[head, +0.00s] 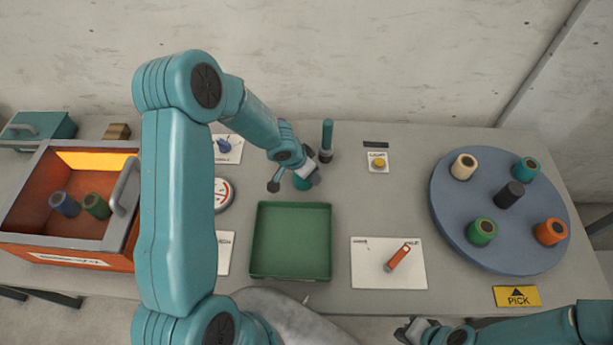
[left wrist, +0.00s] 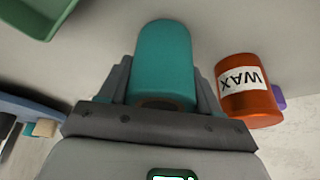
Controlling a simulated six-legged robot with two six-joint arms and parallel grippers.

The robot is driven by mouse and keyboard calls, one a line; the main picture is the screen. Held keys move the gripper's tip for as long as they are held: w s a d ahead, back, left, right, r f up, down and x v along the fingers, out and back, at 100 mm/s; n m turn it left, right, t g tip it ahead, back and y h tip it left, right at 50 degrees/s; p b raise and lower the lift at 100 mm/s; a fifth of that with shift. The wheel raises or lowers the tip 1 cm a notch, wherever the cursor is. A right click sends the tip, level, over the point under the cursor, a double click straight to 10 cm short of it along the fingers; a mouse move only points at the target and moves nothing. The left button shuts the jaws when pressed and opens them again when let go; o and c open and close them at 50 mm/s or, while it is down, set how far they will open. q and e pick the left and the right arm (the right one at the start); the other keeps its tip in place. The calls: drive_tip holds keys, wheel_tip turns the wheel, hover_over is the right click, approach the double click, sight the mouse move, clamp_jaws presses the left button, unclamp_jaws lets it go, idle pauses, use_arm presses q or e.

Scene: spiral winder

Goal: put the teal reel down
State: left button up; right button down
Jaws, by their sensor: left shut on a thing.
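A teal reel (left wrist: 165,60) stands between the fingers of my left gripper (left wrist: 163,90) in the left wrist view. The gripper is shut on it. In the head view my left gripper (head: 297,174) is just behind the green tray, and a bit of the held teal reel (head: 304,184) shows below it. I cannot tell whether the reel touches the table. Another teal reel (head: 525,169) stands on the blue round turntable (head: 470,240). My right gripper (head: 416,329) is at the bottom edge, partly cut off, and its opening is unclear.
The green tray (head: 289,273) is empty. An orange can marked WAX (left wrist: 249,93) is beside the held reel. The turntable carries several other reels. A card with a red-orange tool (head: 399,257) lies right of the tray. The left bin (head: 75,244) holds blue and green reels.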

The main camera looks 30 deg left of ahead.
use_arm(q)
drive_tip(key=shift+w+f, duration=0.1)
drive_tip(key=shift+w, duration=0.05)
drive_tip(key=shift+f, duration=0.1)
drive_tip(key=shift+f, duration=0.1)
drive_tip(key=o, duration=1.1)
